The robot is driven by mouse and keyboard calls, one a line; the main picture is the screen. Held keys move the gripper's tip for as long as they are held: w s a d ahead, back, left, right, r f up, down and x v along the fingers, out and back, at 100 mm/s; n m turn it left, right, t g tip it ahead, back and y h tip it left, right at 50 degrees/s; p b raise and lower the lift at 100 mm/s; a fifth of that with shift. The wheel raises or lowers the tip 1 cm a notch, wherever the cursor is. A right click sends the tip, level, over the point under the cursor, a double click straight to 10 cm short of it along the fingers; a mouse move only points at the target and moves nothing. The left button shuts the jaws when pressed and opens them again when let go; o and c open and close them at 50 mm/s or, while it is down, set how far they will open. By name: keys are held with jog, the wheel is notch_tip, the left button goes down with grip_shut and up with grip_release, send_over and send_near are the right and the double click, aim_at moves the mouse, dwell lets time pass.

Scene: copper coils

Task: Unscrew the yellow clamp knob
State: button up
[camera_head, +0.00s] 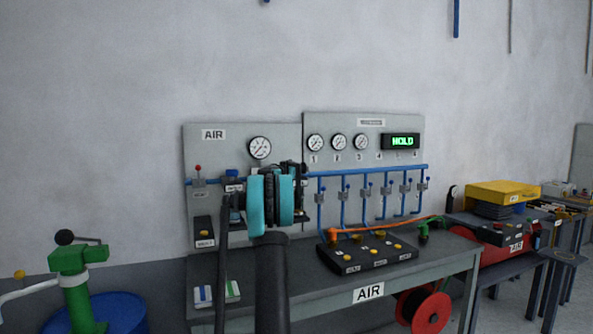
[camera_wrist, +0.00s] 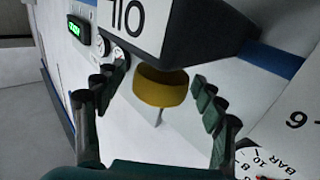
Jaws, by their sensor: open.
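A yellow knob (camera_wrist: 160,87) shows in the wrist view under a dark box (camera_wrist: 200,30) with a white label. The label's letters look upside down and seem to read OIL. My gripper (camera_wrist: 153,92) is open, with one dark, ridged finger on each side of the knob. Gaps show between the knob and both fingers, so it is not gripped. In the head view, my arm and its teal joint hide most of the gripper and the knob in front of the AIR panel (camera_head: 208,155).
Gauges (camera_head: 260,148), blue pipes (camera_head: 360,171) and a HOLD display (camera_head: 401,141) are on the panels. A dark box with yellow buttons (camera_head: 366,250) sits on the bench (camera_head: 440,268). A gauge dial (camera_wrist: 262,165) lies close to the right finger in the wrist view.

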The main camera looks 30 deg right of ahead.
jog(key=c, duration=1.2)
jog(key=shift+n+t, duration=0.3)
jog(key=shift+t, duration=0.1)
